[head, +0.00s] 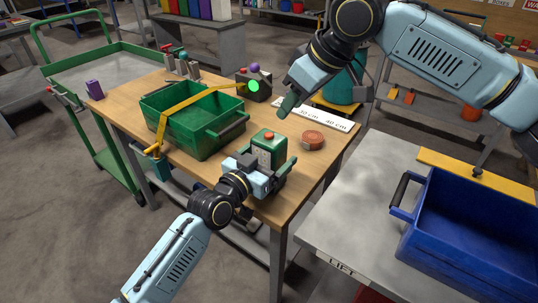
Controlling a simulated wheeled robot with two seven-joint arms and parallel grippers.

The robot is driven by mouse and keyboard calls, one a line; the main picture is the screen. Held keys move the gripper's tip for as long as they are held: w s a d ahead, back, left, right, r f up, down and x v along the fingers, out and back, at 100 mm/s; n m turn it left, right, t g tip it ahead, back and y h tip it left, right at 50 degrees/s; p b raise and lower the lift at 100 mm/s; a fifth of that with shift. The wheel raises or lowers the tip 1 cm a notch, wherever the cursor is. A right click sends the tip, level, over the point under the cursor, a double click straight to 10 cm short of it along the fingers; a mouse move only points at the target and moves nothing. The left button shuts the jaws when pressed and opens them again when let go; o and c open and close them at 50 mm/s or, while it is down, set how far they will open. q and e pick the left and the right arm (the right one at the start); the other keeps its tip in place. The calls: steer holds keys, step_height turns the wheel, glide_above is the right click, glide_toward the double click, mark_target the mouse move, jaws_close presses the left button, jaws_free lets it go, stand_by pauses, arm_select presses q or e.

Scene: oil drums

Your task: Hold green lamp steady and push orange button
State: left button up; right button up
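A green box with an orange button (269,136) on top, which I take for the green lamp (267,155), stands upright near the front edge of the wooden table. My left gripper (265,165) is at its near side, with a finger on each side, and appears shut on it. The gripper hides the box's lower part. My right gripper (289,105) is above the table, behind and to the upper right of the button, apart from it. Its fingers look together, with nothing seen between them.
A green crate (207,148) with a yellow strap stands left of the lamp. A dark device (257,94) with a glowing green spot stands behind. A blue bin (470,235) is at right.

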arm_select(q)
steer(key=c, duration=1.3)
arm_select(e)
jaws_close()
stand_by(0.8)
step_height(320, 180, up, 2)
steer(key=m+t, duration=0.5)
steer(key=m, duration=0.9)
glide_above(271, 140)
steer(key=shift+f, duration=4.2)
